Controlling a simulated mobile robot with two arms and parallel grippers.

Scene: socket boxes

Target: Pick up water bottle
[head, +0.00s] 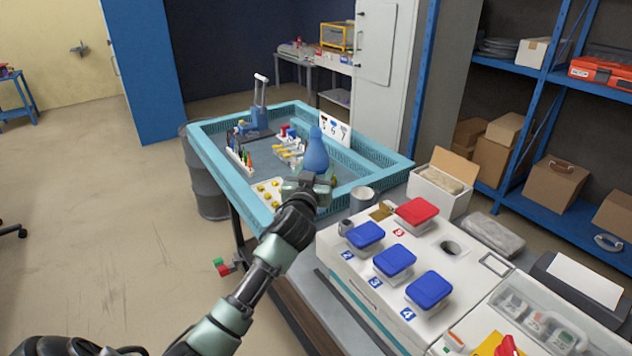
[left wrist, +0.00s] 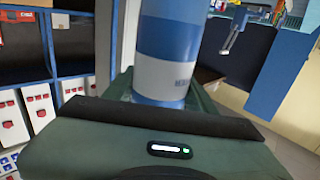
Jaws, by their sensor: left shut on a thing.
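The water bottle (head: 316,152) is blue and stands upright in the grip of my left gripper (head: 309,183), over the near right part of the blue-rimmed tray in the head view. The jaws are shut on its lower part, which they partly hide. I cannot tell whether its base touches the tray. In the left wrist view the bottle (left wrist: 168,50) shows close up, with blue and white bands, rising from between the jaws. My right gripper is not in view.
The tray (head: 222,178) holds markers (head: 240,160), a white board (head: 335,130) and small tools. A grey cup (head: 362,198) stands right of the gripper. A white box with blue lids (head: 394,261) and a red lid (head: 417,212) is at the near right. Shelves (head: 560,80) stand behind.

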